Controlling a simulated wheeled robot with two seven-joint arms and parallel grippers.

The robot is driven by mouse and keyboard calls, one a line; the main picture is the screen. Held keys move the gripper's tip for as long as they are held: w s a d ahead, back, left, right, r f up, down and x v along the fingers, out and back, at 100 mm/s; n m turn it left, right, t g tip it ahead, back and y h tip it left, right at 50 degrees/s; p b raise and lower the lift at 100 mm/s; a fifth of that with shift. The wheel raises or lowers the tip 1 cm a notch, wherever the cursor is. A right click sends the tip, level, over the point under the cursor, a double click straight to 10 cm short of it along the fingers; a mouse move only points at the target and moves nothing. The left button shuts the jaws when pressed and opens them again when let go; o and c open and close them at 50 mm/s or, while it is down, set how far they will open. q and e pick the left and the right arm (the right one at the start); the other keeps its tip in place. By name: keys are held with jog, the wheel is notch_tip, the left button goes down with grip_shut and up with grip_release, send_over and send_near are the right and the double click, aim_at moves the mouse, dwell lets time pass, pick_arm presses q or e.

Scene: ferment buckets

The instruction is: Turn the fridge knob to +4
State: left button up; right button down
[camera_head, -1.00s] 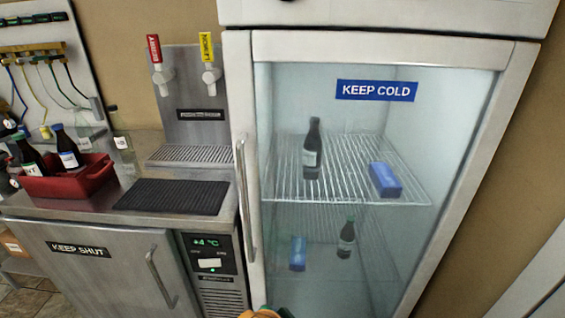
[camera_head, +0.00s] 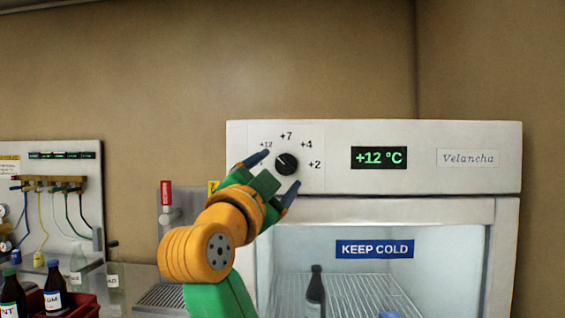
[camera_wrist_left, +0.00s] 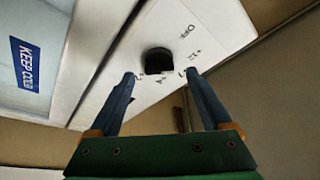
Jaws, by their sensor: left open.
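The black round fridge knob (camera_head: 287,163) sits on the white panel above the glass door. Marks +12, +7, +4 and +2 are printed around it, and its pointer appears to face up-left, towards +12. The display (camera_head: 379,158) reads +12 °C. My left gripper (camera_head: 278,173) is open, with one blue finger to the upper left of the knob and the other to its lower right. In the left wrist view the knob (camera_wrist_left: 158,61) lies ahead, between and just beyond the fingertips (camera_wrist_left: 160,75); contact is not visible. My right gripper is out of view.
The glass fridge door with a KEEP COLD sign (camera_head: 374,249) is below the panel. Beer taps, a red crate (camera_head: 82,306) with bottles and a wall board with hoses (camera_head: 55,190) are on the left. The wall above the fridge is clear.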

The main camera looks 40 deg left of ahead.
aim_at(284, 167)
pick_arm(q)
jog(key=p+x, duration=0.1)
jog(key=x, duration=0.2)
jog(key=shift+w, duration=0.2)
jog(key=shift+s, duration=0.15)
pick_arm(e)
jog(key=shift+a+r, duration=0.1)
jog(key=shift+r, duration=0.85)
pick_arm(q)
grip_shut()
